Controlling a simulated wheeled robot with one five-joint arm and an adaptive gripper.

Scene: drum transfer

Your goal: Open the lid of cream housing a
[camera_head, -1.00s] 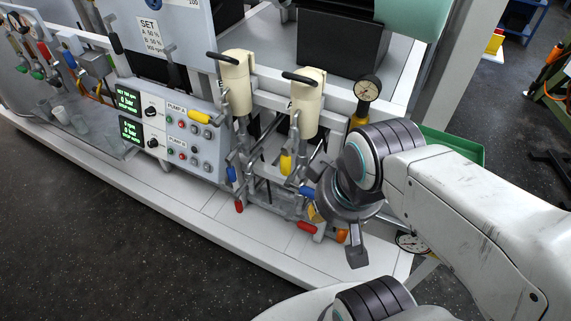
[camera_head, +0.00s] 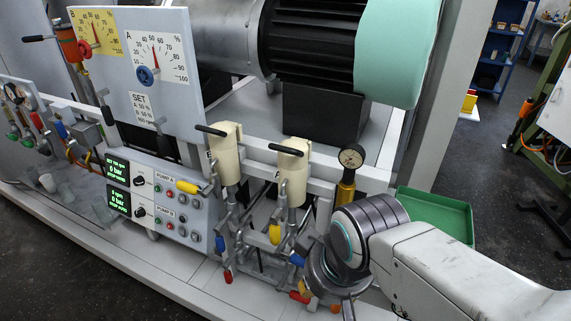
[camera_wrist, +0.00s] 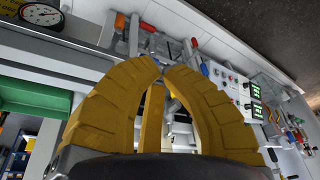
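Cream housing a (camera_head: 292,162) is the right one of two upright cream cylinders in the head view, beside a letter A. A black handle (camera_head: 281,148) lies across its top and points left; its lid looks closed. My gripper (camera_wrist: 164,68) shows in the wrist view with yellow fingers curved inward. Their tips nearly meet, with nothing visible between them. In the head view my wrist is low and to the right of housing a, apart from it, and the fingers are mostly hidden.
The other cream housing (camera_head: 225,155) stands just left. Coloured valve levers crowd below. A green tray (camera_head: 436,215) is at right, and a pump panel (camera_head: 165,205) at left.

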